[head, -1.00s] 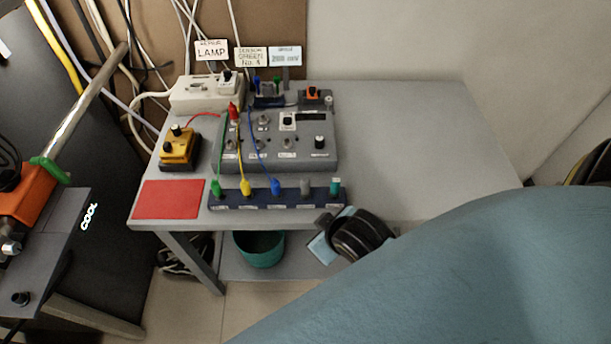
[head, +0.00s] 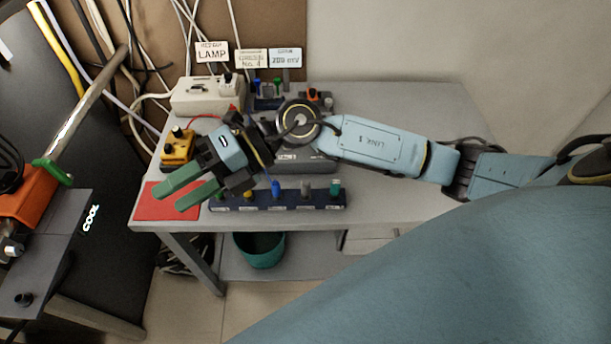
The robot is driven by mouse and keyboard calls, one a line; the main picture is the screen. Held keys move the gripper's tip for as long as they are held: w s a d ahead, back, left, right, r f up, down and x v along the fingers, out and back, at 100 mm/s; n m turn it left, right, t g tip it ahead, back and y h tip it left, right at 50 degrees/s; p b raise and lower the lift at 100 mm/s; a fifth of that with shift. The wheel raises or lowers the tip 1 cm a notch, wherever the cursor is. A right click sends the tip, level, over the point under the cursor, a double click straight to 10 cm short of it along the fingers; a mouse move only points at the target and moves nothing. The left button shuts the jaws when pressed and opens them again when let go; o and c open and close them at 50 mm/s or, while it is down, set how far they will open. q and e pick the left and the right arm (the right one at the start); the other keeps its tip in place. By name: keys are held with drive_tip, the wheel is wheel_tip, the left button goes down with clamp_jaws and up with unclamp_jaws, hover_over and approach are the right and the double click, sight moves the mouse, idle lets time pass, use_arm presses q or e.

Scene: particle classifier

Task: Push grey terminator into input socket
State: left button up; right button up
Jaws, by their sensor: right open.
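The grey terminator (head: 305,188) appears to be the grey plug standing in the dark blue rack (head: 290,202) at the table's front edge, between a blue plug and a teal one. The grey instrument box (head: 310,164) lies behind the rack. My right arm hides most of its top, so I cannot make out the input socket. My right gripper (head: 171,197) reaches in from the right, over the box, with its green fingers apart and empty. The fingertips are above the red mat, left of the rack and apart from the terminator. My left gripper is out of view.
A yellow box (head: 177,147) stands behind the red mat (head: 150,208). A white power unit (head: 200,97) and label cards are at the back. Cables hang behind. The table's right side is bare beneath and beside my arm. A teal bin (head: 259,250) is below.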

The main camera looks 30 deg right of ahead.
drive_tip(key=w+d+f+n+g+h, duration=0.1)
drive_tip(key=d+f+n+h, duration=0.1)
drive_tip(key=d+f+h, duration=0.55)
drive_tip(key=h+b, duration=0.5)
drive_tip(key=h, duration=0.3)
hover_over(306, 182)
drive_tip(key=shift+m, duration=0.4)
wheel_tip(306, 182, down, 8)
drive_tip(key=shift+r, duration=0.1)
drive_tip(key=shift+f, duration=0.3)
drive_tip(key=shift+f+b, duration=0.3)
drive_tip(key=shift+b, duration=0.05)
wheel_tip(306, 182, down, 4)
drive_tip(key=b, duration=0.3)
drive_tip(key=shift+f, duration=0.15)
drive_tip(key=shift+d+f, duration=0.25)
drive_tip(key=shift+f, duration=0.15)
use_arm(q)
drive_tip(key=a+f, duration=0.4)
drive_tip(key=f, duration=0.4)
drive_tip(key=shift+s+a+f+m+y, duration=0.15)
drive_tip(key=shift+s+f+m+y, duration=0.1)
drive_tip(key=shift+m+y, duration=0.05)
use_arm(e)
drive_tip(key=shift+a, duration=0.1)
drive_tip(key=shift+c, duration=0.4)
use_arm(q)
drive_tip(key=shift+b, duration=0.3)
use_arm(e)
clamp_jaws()
